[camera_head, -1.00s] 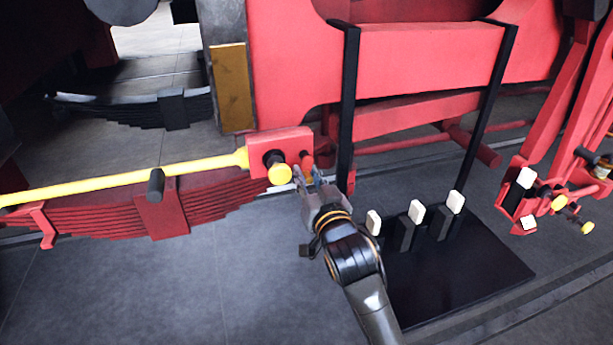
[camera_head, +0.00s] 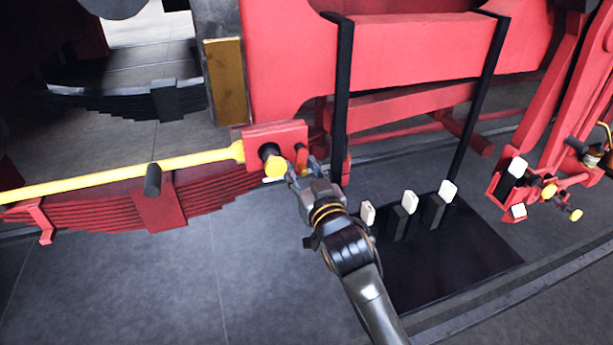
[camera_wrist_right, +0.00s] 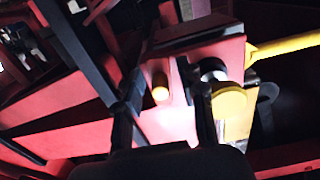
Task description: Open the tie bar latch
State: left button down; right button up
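A yellow tie bar (camera_head: 120,178) runs from the left to a red bracket (camera_head: 290,133); both also show in the wrist view, the bar (camera_wrist_right: 285,46) at upper right. A black pin with a yellow round end (camera_head: 275,166) sticks out of the bracket, its yellow end (camera_wrist_right: 229,102) large in the wrist view. Beside it is a short red peg (camera_head: 302,156), whose orange tip (camera_wrist_right: 160,90) shows between my fingers. I cannot tell which part is the latch. My right gripper (camera_head: 298,172) is open at the bracket, its fingers (camera_wrist_right: 162,100) either side of the peg. My left gripper is out of view.
A red leaf spring (camera_head: 160,203) lies below the bar. A black upright post (camera_head: 342,100) stands close right of my gripper. A black plate (camera_head: 465,255) with several white-topped levers (camera_head: 409,210) is at the right. The grey floor (camera_head: 180,285) is clear in front.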

jog(key=v, duration=1.2)
jog(key=s+d+f+g+h, duration=0.1)
jog(key=s+d+f+g, duration=0.15)
jog(key=f, duration=0.25)
jog(key=s+d+f+m+g+h, duration=0.1)
jog(key=s+d+f+g, duration=0.15)
jog(key=f, duration=0.25)
jog(key=s+d+f+g+h, duration=0.1)
jog(key=s+d+f, duration=0.1)
jog(key=d+f, duration=0.25)
jog(key=s+d+f+g+h, duration=0.1)
jog(key=s+d+f+g, duration=0.4)
jog(key=s, duration=0.4)
jog(key=s+d+f+g+h, duration=0.1)
jog(key=s+d+f+g, duration=0.15)
jog(key=s+f, duration=0.55)
notch_tip(320, 180, down, 26)
jog(key=s+g+b, duration=0.2)
jog(key=b, duration=0.1)
jog(key=s+d+f+b, duration=0.1)
jog(key=s+d+f, duration=0.1)
jog(key=s+f, duration=1.5)
jog(key=shift+d+f+g+h+b, duration=0.3)
jog(key=shift+d+f+g, duration=0.05)
jog(key=shift+f, duration=0.5)
